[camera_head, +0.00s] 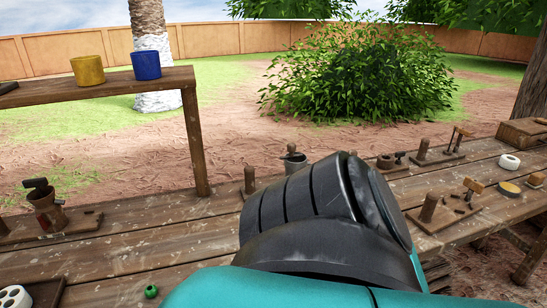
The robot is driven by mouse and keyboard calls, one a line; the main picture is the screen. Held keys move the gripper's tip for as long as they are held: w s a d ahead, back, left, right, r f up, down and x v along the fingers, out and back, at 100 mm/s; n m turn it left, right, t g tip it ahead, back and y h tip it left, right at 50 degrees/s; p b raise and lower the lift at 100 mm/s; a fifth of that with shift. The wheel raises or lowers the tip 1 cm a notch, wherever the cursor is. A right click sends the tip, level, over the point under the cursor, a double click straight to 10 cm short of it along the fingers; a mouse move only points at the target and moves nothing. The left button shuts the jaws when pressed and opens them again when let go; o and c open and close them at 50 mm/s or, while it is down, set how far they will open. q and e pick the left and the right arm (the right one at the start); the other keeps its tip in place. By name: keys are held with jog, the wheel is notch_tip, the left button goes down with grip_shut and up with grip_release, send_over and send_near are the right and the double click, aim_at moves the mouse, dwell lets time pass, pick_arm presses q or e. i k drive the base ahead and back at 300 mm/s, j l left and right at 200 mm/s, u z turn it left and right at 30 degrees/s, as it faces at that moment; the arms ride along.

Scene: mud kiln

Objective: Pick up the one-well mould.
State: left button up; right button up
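I cannot single out the one-well mould for certain. A small white block with one dark hollow (509,162) sits on the right part of the wooden workbench, near the back. At the bottom left corner, a white piece with dark holes (15,296) lies on a dark wooden tray (48,290), cut off by the frame edge. A large black and teal link of my own arm fills the lower middle and hides part of the bench. Neither of my grippers shows.
The workbench (150,245) carries wooden stands with upright pegs (428,207), a round yellow-topped dish (509,188), a wooden box (522,132) and a green bead (151,291). A raised shelf (110,85) at left holds a yellow pot (88,70) and a blue pot (146,65).

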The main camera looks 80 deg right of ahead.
aim_at(508, 162)
jog(key=z, duration=4.65)
jog(key=i+l+z, duration=0.1)
jog(key=i+z, duration=0.4)
jog(key=i, duration=3.35)
